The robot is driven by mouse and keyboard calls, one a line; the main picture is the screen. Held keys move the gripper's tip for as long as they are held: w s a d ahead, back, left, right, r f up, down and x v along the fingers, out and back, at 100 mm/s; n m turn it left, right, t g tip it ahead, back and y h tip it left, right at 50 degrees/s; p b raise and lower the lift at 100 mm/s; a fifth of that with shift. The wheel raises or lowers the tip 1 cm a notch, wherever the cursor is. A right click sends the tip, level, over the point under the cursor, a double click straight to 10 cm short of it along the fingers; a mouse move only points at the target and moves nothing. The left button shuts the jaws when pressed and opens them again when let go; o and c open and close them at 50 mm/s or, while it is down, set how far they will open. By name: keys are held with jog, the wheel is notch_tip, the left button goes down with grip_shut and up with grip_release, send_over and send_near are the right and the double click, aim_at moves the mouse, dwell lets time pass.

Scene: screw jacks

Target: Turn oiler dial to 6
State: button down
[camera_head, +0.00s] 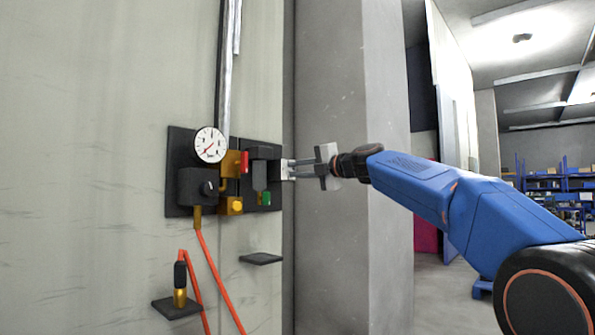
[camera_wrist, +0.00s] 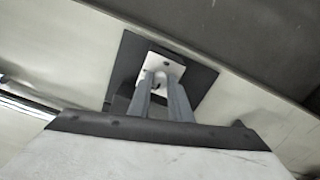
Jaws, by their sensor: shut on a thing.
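The oiler (camera_head: 261,168) is a dark block with a grey bowl on the right part of a black wall panel, in the head view. A pale square plate (camera_wrist: 172,66) shows at my fingertips in the wrist view, with a dark plate behind it. My gripper (camera_head: 289,169) reaches in from the right at the oiler's right side. In the wrist view, its two fingers (camera_wrist: 160,80) are close together, shut on the oiler dial in front of the pale plate. The fingers hide most of the dial. I cannot read its number.
A round gauge (camera_head: 210,145), yellow fittings (camera_head: 232,190) and a black box (camera_head: 198,186) share the panel. An orange hose (camera_head: 220,279) hangs below. Small dark shelves (camera_head: 261,259) stick out lower down. A grey pillar (camera_head: 335,80) stands right behind my gripper.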

jog(key=shift+f, duration=0.15)
jog(key=c, duration=1.6)
grip_release()
